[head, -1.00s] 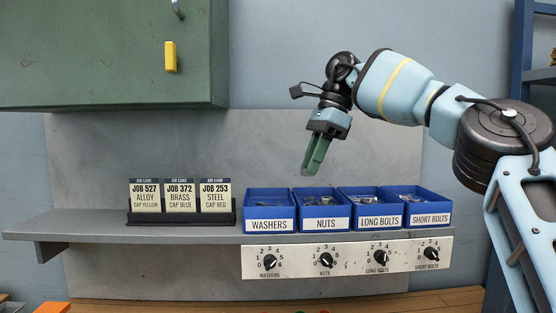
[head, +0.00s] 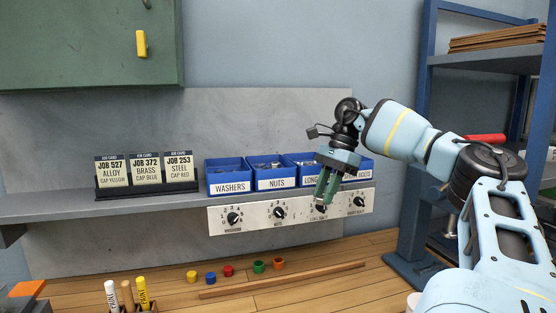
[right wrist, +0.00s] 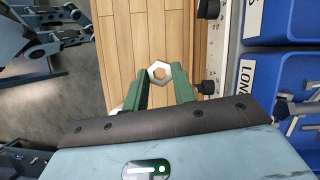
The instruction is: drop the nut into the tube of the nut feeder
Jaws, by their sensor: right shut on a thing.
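A pale metal hex nut (right wrist: 160,64) shows at the fingertips in the right wrist view, with its hole facing the camera. My right gripper (right wrist: 161,80) is shut on it with its green fingers. In the head view my right gripper (head: 322,198) points down in front of the long bolts bin and the dial panel; the nut is too small to make out there. The nuts bin (head: 276,183) stands on the shelf to its left. I cannot make out the nut feeder or its tube in either view. My left gripper is out of view.
The grey shelf (head: 60,208) carries job cards (head: 146,170) and blue bins. Below, the wooden bench (head: 340,290) holds coloured caps, a wooden strip (head: 282,280) and paint markers (head: 142,292). A blue rack (head: 412,190) stands at right.

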